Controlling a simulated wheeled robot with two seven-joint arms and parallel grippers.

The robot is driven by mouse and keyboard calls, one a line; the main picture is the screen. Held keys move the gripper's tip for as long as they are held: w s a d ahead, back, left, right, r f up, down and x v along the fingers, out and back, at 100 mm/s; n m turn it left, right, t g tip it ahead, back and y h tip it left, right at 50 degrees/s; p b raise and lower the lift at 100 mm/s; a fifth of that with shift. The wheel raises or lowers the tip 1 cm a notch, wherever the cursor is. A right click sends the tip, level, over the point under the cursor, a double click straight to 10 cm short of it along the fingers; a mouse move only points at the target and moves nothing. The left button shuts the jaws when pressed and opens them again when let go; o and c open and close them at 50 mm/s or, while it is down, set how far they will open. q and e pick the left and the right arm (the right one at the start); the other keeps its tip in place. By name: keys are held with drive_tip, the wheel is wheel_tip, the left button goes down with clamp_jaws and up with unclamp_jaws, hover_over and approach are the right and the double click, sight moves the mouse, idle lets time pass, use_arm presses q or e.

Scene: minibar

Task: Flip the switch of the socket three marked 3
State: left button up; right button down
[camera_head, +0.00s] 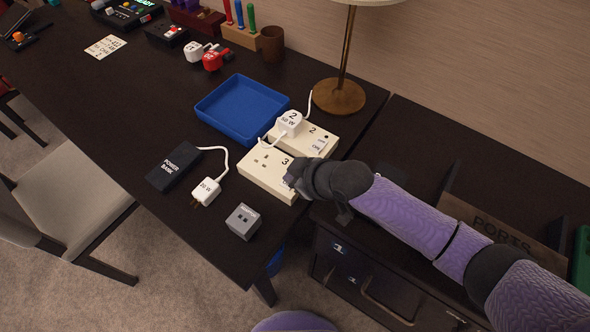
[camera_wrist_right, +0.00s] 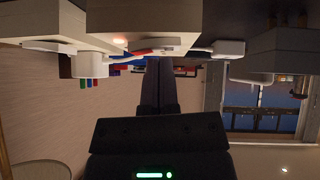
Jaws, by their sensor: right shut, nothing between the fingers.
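Socket three (camera_head: 262,172), a cream block marked 3, lies on the dark table near its right end. My right gripper (camera_head: 294,179) is at its right end, fingers closed and empty, and hides the switch area there. I cannot tell in the head view whether the fingers touch it. In the wrist view, which is upside down, the shut fingers (camera_wrist_right: 159,84) point at a pale block (camera_wrist_right: 140,14) with a small orange glow (camera_wrist_right: 120,40). Socket two (camera_head: 312,139), marked 2, sits just behind with a white plug (camera_head: 290,121) in it. My left gripper is not in view.
A blue tray (camera_head: 243,106) lies behind the sockets. A black power bank (camera_head: 173,167), a white 20 W plug (camera_head: 206,190) and a grey cube (camera_head: 243,221) lie left and in front. A lamp base (camera_head: 338,97) stands behind. A lower dark cabinet (camera_head: 360,262) is at right.

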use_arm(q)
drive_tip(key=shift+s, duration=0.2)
use_arm(e)
drive_tip(key=r+p, duration=0.3)
drive_tip(key=p, duration=0.1)
drive_tip(key=r+p, duration=0.2)
drive_tip(key=shift+s+r, duration=0.3)
drive_tip(key=shift+s, duration=0.05)
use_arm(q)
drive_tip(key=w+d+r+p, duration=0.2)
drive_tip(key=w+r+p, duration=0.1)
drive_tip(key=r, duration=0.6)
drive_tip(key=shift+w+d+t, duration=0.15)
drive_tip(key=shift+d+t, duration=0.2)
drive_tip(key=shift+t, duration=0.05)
use_arm(e)
drive_tip(key=v, duration=0.8)
drive_tip(key=shift+s+d, duration=0.35)
drive_tip(key=shift+d, duration=0.1)
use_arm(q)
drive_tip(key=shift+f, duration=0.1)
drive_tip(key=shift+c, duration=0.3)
use_arm(e)
drive_tip(key=shift+f, duration=0.1)
